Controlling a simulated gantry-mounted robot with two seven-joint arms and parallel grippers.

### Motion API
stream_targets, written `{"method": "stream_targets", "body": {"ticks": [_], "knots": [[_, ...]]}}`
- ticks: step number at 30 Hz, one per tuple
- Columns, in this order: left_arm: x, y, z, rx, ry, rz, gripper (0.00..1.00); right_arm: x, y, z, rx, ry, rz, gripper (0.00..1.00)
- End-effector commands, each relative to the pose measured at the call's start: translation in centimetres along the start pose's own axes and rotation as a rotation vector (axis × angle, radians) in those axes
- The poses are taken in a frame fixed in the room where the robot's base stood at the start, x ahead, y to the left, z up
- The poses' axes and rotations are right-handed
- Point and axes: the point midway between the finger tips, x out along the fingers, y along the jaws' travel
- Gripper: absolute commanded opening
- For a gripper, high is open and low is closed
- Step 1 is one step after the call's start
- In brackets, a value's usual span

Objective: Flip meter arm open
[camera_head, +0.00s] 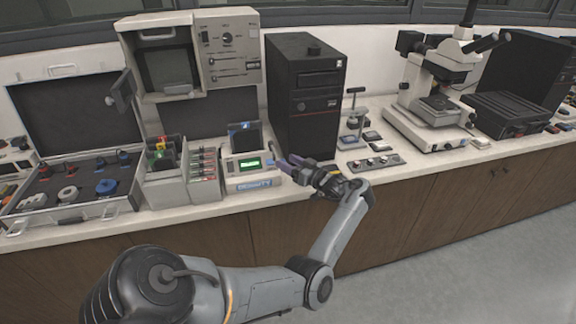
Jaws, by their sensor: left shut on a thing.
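The density meter (249,169) is a small white box with a lit green display and a blue label, standing near the front of the counter. My left gripper (288,163) reaches in at the meter's right end, with its purplish fingers shut on the meter arm. The meter arm is small and mostly hidden by the fingers, so its exact angle cannot be told. My right gripper is not in view.
A black computer tower (304,98) stands behind the gripper. A small press (355,113) and a flat control strip (376,162) are to its right, then a white microscope (425,132). Slotted grey boxes (168,189) and an open case (75,208) are left of the meter.

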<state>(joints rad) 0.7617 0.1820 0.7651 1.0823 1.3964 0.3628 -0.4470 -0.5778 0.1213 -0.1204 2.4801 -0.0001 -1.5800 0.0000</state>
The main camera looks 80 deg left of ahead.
Motion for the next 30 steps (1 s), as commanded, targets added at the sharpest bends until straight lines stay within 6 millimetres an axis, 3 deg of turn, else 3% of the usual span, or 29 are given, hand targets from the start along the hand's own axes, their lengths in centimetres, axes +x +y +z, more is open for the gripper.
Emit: {"method": "stream_targets", "body": {"ticks": [11, 24, 30], "knots": [[-1.1, 0.2, -0.1, -0.003, 0.002, 0.01, 0.51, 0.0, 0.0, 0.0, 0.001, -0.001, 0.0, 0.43], [-8.0, -0.1, 0.2, 0.0, -0.003, 0.006, 0.51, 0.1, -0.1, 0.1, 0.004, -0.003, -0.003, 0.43], [-10.1, -0.2, 0.2, 0.001, -0.001, 0.002, 0.51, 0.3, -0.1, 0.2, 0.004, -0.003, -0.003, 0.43]]}}
